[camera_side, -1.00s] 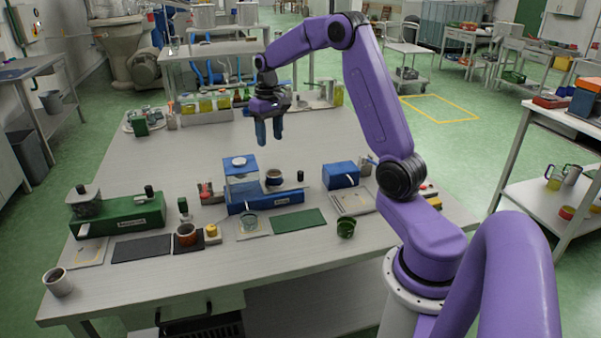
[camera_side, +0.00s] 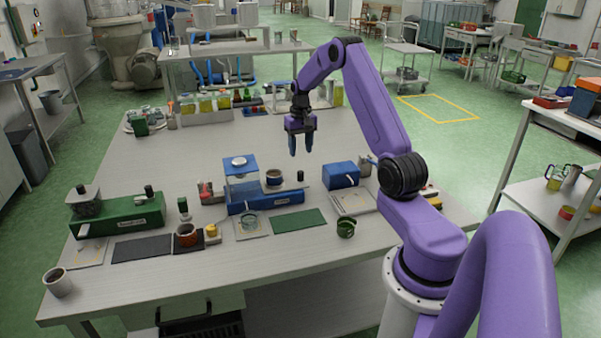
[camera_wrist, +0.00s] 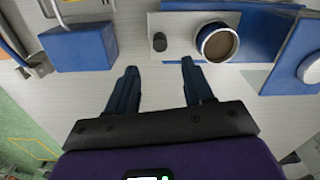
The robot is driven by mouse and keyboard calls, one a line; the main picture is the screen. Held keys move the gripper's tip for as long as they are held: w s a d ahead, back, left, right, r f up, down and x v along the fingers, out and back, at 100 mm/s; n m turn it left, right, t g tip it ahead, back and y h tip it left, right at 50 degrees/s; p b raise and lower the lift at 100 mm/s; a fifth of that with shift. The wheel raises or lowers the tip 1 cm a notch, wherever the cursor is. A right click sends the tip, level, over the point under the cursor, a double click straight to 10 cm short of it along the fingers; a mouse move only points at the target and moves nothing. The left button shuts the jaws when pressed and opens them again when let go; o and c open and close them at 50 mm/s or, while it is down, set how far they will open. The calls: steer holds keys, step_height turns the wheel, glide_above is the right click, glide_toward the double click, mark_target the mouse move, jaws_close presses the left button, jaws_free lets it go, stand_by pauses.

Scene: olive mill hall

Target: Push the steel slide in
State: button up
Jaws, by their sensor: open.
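The steel slide (camera_wrist: 178,24) is a flat grey plate with a black knob (camera_wrist: 160,42) and a round dark-filled cup (camera_wrist: 216,42). It sits in the blue machine (camera_side: 260,200), sticking out on the knob side; it also shows in the wrist view (camera_wrist: 262,20). In the side view the knob (camera_side: 300,176) stands at the right end of the machine. My gripper (camera_side: 300,151) is open and empty, pointing down above and behind the knob. In the wrist view the fingertips (camera_wrist: 158,67) are apart, with the knob ahead of the gap between them.
A blue box (camera_side: 341,176) stands right of the machine. A green machine (camera_side: 118,215) is at the left. The table behind the machine is largely clear.

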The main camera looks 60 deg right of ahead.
mark_target(301, 172)
step_height(301, 172, down, 10)
steer(key=shift+r, duration=0.15)
stand_by(0.3)
